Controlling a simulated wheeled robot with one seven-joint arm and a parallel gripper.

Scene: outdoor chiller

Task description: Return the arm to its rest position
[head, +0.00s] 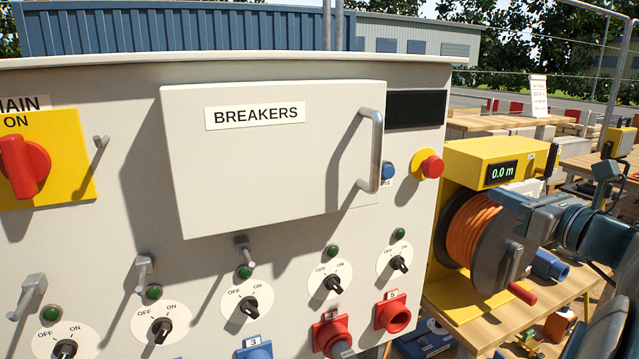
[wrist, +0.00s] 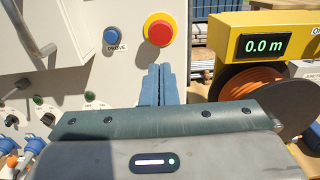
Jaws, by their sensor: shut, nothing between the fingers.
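My gripper (wrist: 160,85) shows in the wrist view with its two blue-grey fingers together and nothing between them. It points toward the grey electrical panel, below the red emergency button on its yellow base (wrist: 160,30). In the head view my gripper (head: 497,198) is at the right, in front of the orange cable reel (head: 470,230) and right of the panel's edge. My arm runs from it to the right edge of the picture. I cannot tell whether the fingers touch anything.
The panel (head: 60,240) fills the left, with a BREAKERS cover (head: 270,160), its protruding handle (head: 370,150), rotary switches and red sockets (head: 392,312). A yellow reel unit reading 0.0 m (head: 490,160) stands on a wooden table (head: 480,325) close to my arm.

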